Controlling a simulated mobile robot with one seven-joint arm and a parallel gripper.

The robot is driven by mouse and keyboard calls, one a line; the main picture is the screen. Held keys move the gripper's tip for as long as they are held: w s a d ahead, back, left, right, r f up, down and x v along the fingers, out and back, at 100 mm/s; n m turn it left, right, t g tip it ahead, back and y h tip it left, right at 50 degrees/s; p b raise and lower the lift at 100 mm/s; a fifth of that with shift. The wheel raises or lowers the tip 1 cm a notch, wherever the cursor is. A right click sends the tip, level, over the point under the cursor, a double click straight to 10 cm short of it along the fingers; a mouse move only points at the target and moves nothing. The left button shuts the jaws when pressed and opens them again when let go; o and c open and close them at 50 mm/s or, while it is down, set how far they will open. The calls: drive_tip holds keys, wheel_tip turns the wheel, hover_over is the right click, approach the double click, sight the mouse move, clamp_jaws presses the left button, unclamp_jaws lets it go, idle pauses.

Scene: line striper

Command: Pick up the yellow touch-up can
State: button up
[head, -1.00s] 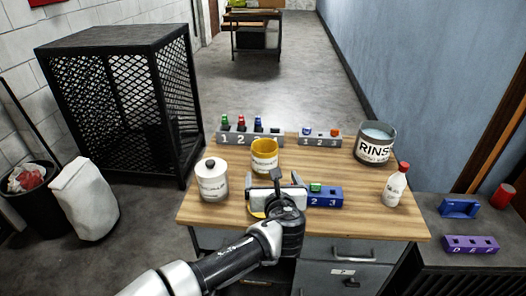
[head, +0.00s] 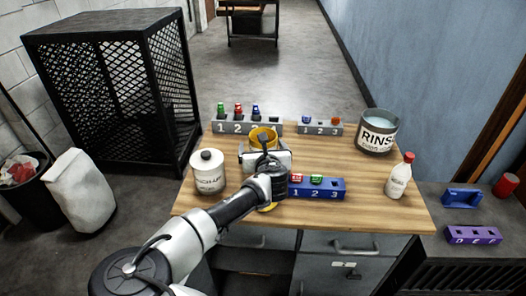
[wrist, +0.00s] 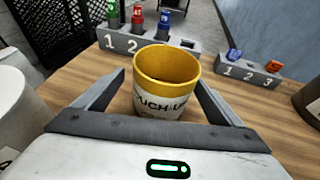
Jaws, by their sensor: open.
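The yellow touch-up can (head: 262,134) stands upright on the wooden bench, with a white lettered label and an open top. It also shows in the wrist view (wrist: 167,92), centred between the two fingers. My gripper (head: 264,150) is open in front of the can, low over the bench. In the wrist view my gripper (wrist: 161,80) has one finger on each side of the can, with a visible gap on the left; I cannot tell whether the right finger touches. The can's lower part is hidden by my gripper.
A white lettered can (head: 208,172) stands at left. A grey numbered rack (head: 236,127) is behind the yellow can and a blue numbered block (head: 325,188) lies right of my arm. A RINSE tub (head: 376,133) and a white bottle (head: 398,178) stand at right. The bench's middle right is clear.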

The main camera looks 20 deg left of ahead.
drive_tip(key=shift+d+x, duration=0.15)
drive_tip(key=shift+x, duration=1.25)
drive_tip(key=shift+d+x, duration=0.1)
drive_tip(key=shift+x, duration=1.25)
drive_tip(key=shift+w, duration=0.1)
drive_tip(key=shift+c, duration=0.5)
drive_tip(key=c, duration=1.3)
